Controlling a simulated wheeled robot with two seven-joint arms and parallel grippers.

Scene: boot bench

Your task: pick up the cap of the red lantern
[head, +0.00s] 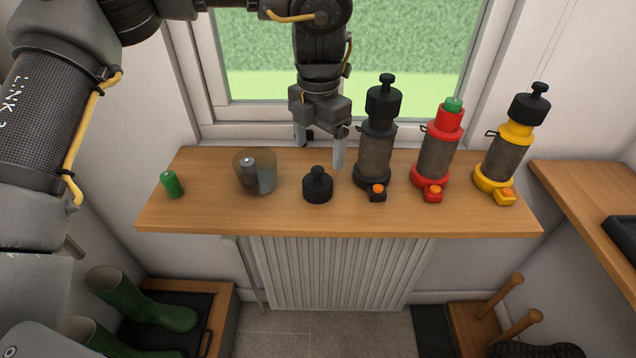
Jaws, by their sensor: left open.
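The red lantern (437,150) stands upright on the wooden shelf, second from the right, without a black cap. A green battery (453,104) sticks out of its open top. A loose black cap (318,186) with a knob stands knob-up on the shelf, left of the black lantern (377,142). My left gripper (322,150) points down above the shelf, just behind the loose cap. Its fingers are apart with nothing between them, and it does not touch the cap. My right gripper is not in view.
A yellow lantern (501,150) stands at the shelf's right end. A glass jar (262,171) holding a grey battery stands left of the cap, and another green battery (172,184) is at the far left. The window (400,50) is behind. Bare shelf separates jar and cap.

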